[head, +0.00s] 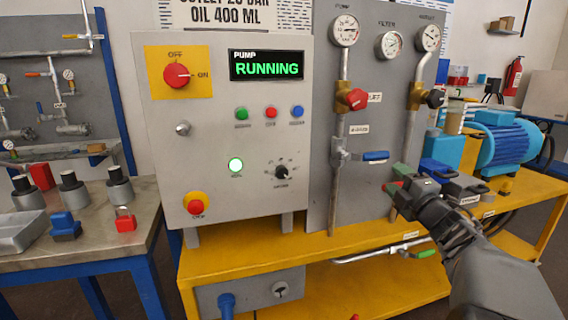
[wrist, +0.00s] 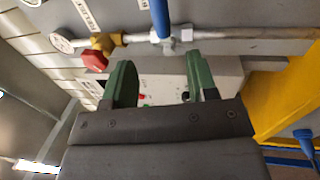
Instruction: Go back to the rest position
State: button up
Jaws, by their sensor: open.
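My gripper (head: 393,190) is at the right in the head view, in front of the grey gauge panel and above the yellow bench. In the wrist view my gripper (wrist: 160,85) shows two green fingers spread apart with nothing between them. A blue valve handle (head: 375,156) is on the left pipe, to the left of and above my gripper. In the wrist view this blue handle (wrist: 160,18) is beyond the fingers and apart from them. The pump control box (head: 222,215) shows a display (head: 267,66) reading RUNNING.
A red valve knob (head: 357,99) is higher on the left pipe. The blue motor (head: 505,140) stands at the right behind my arm. The yellow bench (head: 335,245) runs below the panel. A metal table (head: 90,238) with a red padlock (head: 125,222) is at the left.

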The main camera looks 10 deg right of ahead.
jog(key=a+r+m+g+h+p, duration=0.5)
jog(key=r+m+h+p, duration=0.25)
jog(key=m+p, duration=0.6)
jog(key=s+a+m+g+y+p, duration=0.5)
jog(key=s+a+g+p, duration=0.6)
jog(key=s+a+p, duration=0.5)
jog(key=shift+s+m, duration=0.35)
jog(key=shift+s, duration=0.8)
